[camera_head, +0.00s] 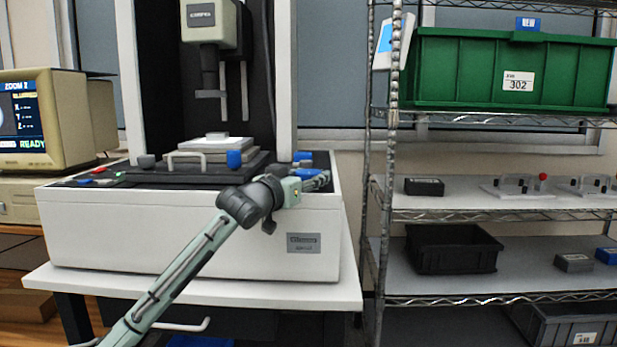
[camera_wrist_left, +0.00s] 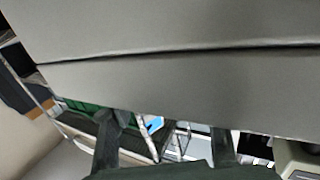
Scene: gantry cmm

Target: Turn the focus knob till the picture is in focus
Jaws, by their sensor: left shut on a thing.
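My left gripper (camera_head: 316,181) is at the right end of the machine's white base (camera_head: 190,232), its fingers turned to the right. In the left wrist view its two fingers (camera_wrist_left: 165,140) stand apart, and a large grey surface crosses above them. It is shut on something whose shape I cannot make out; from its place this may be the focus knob. A blue part (camera_head: 303,156) shows just behind the gripper. The monitor (camera_head: 42,120) at the left reads "ZOOM 2" and "READY"; its picture is cut off, so its sharpness cannot be told.
The measuring head (camera_head: 209,60) hangs above a white block (camera_head: 216,140) on the stage. A wire shelf (camera_head: 500,282) with a green bin (camera_head: 510,70) and a black tray (camera_head: 452,249) stands to the right.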

